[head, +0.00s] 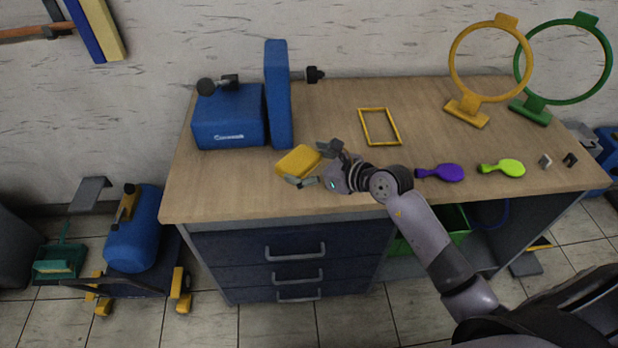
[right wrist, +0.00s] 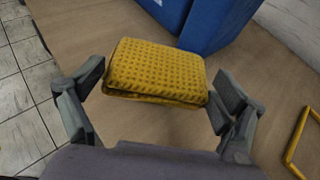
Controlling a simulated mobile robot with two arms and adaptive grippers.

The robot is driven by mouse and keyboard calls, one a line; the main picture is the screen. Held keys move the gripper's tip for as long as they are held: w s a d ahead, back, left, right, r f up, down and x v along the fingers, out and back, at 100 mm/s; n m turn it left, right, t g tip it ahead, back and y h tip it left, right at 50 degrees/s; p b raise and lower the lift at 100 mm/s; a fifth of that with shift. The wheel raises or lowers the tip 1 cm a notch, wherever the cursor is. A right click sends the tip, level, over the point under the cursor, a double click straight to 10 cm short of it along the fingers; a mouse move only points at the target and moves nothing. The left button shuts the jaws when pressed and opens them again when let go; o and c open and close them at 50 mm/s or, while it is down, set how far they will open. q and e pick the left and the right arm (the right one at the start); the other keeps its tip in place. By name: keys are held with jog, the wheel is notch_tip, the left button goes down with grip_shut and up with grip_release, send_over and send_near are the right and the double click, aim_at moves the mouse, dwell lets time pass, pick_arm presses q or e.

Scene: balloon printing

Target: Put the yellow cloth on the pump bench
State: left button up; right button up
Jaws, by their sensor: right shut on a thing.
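The yellow cloth (head: 297,161) is a folded, dimpled pad near the front left of the wooden-topped bench (head: 230,185). It also shows in the right wrist view (right wrist: 155,70). My right gripper (head: 314,166) is shut on the cloth, with one finger at each side of it. The cloth is over the bench top; I cannot tell whether its underside touches the wood. My left gripper is not in view.
A blue machine (head: 228,118) and upright blue panel (head: 279,95) stand behind the cloth. The bench's front left corner is clear.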

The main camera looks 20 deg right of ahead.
aim_at(308, 187)
jog(key=shift+f+b, duration=0.4)
jog(key=shift+f, duration=2.35)
jog(key=shift+f, duration=0.15)
jog(key=o, duration=0.8)
jog(key=shift+s+r, duration=0.1)
jog(key=shift+r, duration=0.15)
jog(key=v, duration=1.1)
jog(key=shift+s+d, duration=0.25)
jog(key=shift+s, duration=0.05)
jog(key=shift+r, duration=0.1)
